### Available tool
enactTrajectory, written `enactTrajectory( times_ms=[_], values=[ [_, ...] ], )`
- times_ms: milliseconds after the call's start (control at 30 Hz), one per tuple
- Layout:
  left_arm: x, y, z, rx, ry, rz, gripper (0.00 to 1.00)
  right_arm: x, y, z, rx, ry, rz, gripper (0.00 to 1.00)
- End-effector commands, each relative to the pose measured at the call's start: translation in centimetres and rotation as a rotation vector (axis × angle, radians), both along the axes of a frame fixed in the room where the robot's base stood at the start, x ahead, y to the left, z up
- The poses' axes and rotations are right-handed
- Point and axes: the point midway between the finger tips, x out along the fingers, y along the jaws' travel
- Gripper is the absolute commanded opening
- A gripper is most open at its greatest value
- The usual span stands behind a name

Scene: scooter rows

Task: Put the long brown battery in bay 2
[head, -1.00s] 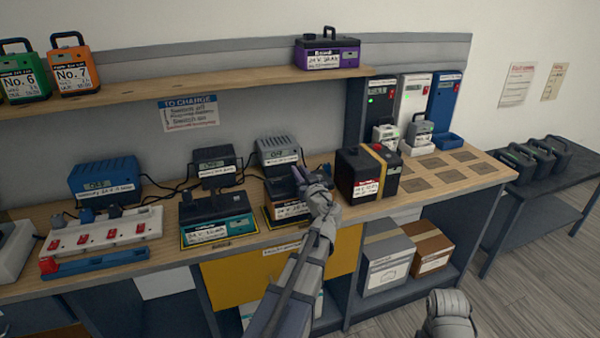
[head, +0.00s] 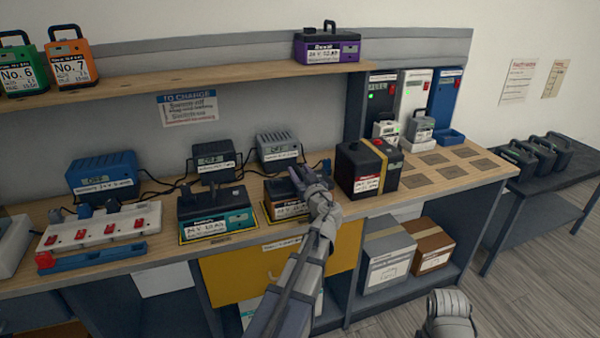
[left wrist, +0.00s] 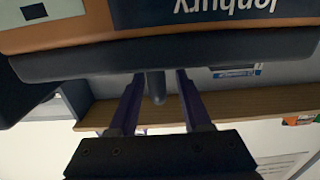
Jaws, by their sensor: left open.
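The brown battery (head: 288,208), with a black top and a white label, stands on the bench in front of the grey charger. My left gripper (head: 308,178) is open over its right end and hides part of its top. In the left wrist view, the battery (left wrist: 100,38) fills the top of the picture, with its orange-brown side and dark label upside down. The two purple fingers (left wrist: 158,103) stand apart on either side of a dark upright post on the battery's dark top. They do not visibly close on it. I cannot read a bay 2 marking.
A teal battery (head: 217,221) stands left of the brown one, and a black battery with a yellow strap (head: 367,170) right of it. Chargers (head: 277,149) and cables lie behind. Dark square pads (head: 453,174) on the right of the bench are mostly bare. A shelf (head: 200,83) runs above.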

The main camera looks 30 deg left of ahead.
Motion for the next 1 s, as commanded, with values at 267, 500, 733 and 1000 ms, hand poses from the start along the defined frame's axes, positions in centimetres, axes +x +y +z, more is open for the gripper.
enactTrajectory(
  times_ms=[267,500,733,1000],
  values=[
    [-0.9,-0.9,0.2,0.000,0.000,-0.001,0.48,0.0,0.0,0.2,0.000,0.000,0.000,0.50],
    [-4.2,-4.7,0.2,0.000,0.000,-0.003,0.48,0.0,0.0,0.2,0.000,0.000,0.000,0.50],
    [-6.7,-7.7,0.2,0.000,0.000,-0.002,0.48,0.0,0.0,0.2,0.000,0.000,0.000,0.50],
    [-7.8,-9.1,0.2,0.000,0.000,0.000,0.48,0.0,0.0,0.2,0.000,0.000,0.000,0.50]
  ],
)
